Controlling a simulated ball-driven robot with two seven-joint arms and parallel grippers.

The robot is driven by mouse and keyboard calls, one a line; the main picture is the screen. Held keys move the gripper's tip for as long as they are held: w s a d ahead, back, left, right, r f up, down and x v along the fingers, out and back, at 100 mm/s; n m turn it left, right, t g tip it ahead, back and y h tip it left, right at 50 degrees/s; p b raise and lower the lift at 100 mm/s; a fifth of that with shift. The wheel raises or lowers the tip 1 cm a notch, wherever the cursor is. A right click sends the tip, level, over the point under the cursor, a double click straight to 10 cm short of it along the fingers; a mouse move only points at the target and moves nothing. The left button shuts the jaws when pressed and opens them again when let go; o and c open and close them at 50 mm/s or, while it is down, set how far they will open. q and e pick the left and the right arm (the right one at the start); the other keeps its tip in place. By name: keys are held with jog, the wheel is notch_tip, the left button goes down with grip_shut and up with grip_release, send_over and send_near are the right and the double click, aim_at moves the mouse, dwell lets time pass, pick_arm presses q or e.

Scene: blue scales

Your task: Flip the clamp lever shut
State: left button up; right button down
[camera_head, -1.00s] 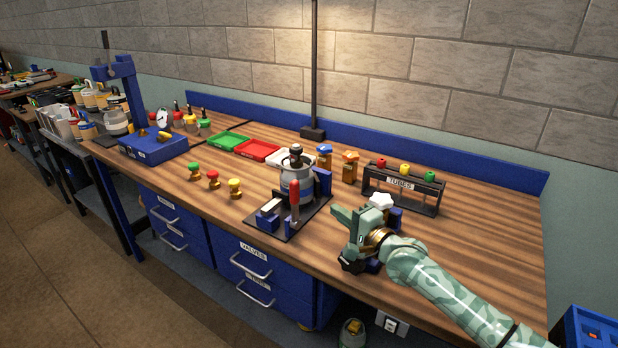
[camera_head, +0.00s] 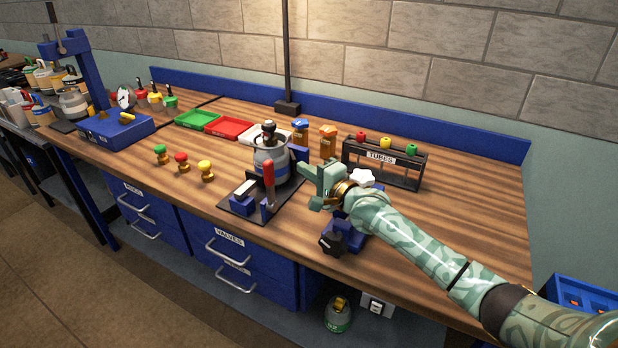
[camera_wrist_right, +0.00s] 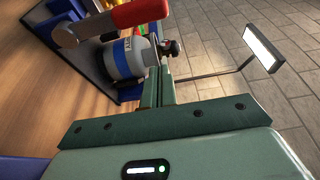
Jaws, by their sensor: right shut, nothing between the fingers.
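The clamp lever has a red handle (camera_head: 268,172) that stands upright at the front of a dark base plate (camera_head: 236,207). A grey canister with a blue band (camera_head: 270,165) stands behind it on the plate. In the right wrist view the red handle (camera_wrist_right: 140,12) crosses the top left, with the canister (camera_wrist_right: 128,58) below it. My right gripper (camera_head: 310,202) is shut and empty, a short way right of the lever and apart from it. Its closed fingers (camera_wrist_right: 158,88) point toward the canister side. My left gripper is not in view.
Green, red and yellow knobs (camera_head: 205,170) stand left of the plate. The bench is clear at right.

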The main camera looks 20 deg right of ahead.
aim_at(273, 169)
jog(key=w+a, duration=0.3)
jog(key=a, duration=0.2)
jog(key=shift+w+b, duration=0.2)
jog(key=shift+b, duration=0.2)
jog(key=shift+s+a, duration=0.1)
jog(key=shift+s+a+r+n+t+p, duration=0.15)
jog(key=shift+s+a+n+t+p, duration=0.15)
jog(key=shift+s+a+n+p, duration=0.45)
jog(key=s+a+f+n+y+b, duration=0.4)
jog(key=a+n, duration=0.4)
jog(key=n, duration=0.7)
notch_tip(273, 169, down, 3)
jog(key=shift+s+r+t+y, duration=0.2)
jog(key=shift+s+t+y, duration=0.2)
jog(key=shift+s+y, duration=0.5)
